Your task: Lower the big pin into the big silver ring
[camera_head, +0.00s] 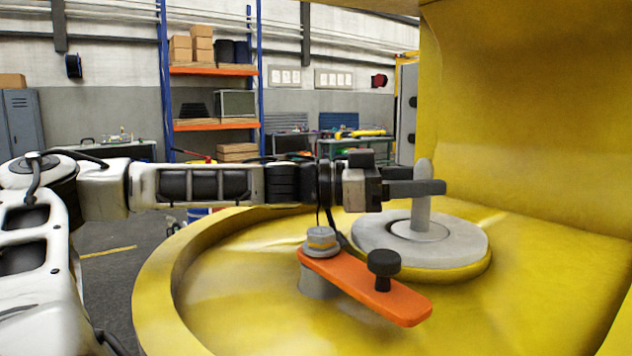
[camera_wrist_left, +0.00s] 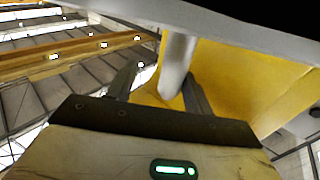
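The big pin (camera_head: 421,212) is a grey upright rod with a rounded top. Its lower end meets the middle of the big silver ring (camera_head: 372,239), a flat grey disc on the yellow boom part; how deep it sits I cannot tell. My left gripper (camera_head: 425,188) reaches in from the left at the upper part of the pin, one finger crossing in front of it. In the left wrist view the pin (camera_wrist_left: 177,68) shows between the spread fingers, close to the right one, with a gap to the left one. My right gripper is not in view.
An orange lever (camera_head: 365,287) with a black knob (camera_head: 384,264) and a bolt (camera_head: 320,241) stands in front of the ring. A tall yellow wall (camera_head: 530,110) rises at the right. The yellow rim (camera_head: 155,290) curves at the left. Shelves are far behind.

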